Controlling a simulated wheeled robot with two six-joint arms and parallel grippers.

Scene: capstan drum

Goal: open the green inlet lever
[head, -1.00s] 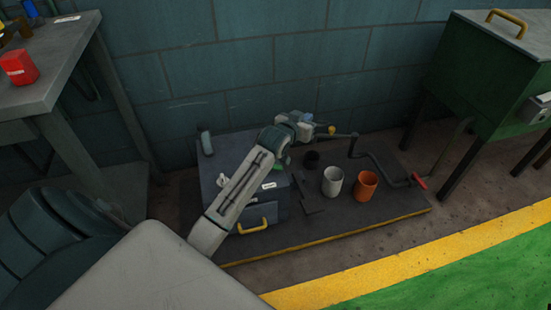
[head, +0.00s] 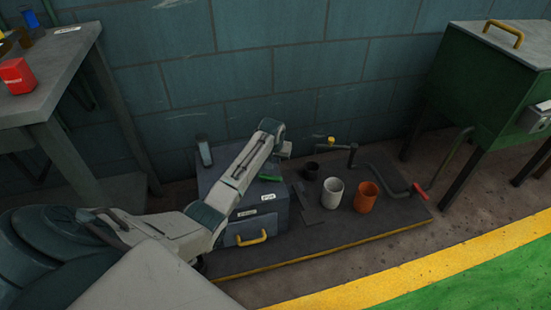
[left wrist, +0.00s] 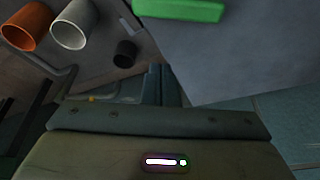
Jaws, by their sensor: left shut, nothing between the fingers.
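The green lever (head: 270,179) shows as a short green bar on top of the grey-blue box (head: 262,215). My left arm hides part of the box top. In the left wrist view the green lever (left wrist: 180,9) lies at the top edge, partly cut off. My left gripper (head: 286,150) is shut and empty, behind the lever near the box's back right side. It appears apart from the lever. In the left wrist view my gripper's dark fingers (left wrist: 157,84) point toward the box edge. My right gripper is not in view.
A white cup (head: 332,193), an orange cup (head: 366,197) and a small black cup (head: 311,171) stand right of the box. A crank with a red handle (head: 419,190) lies beyond them. A yellow knob (head: 331,140) is near the wall. A green cabinet (head: 485,85) stands right.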

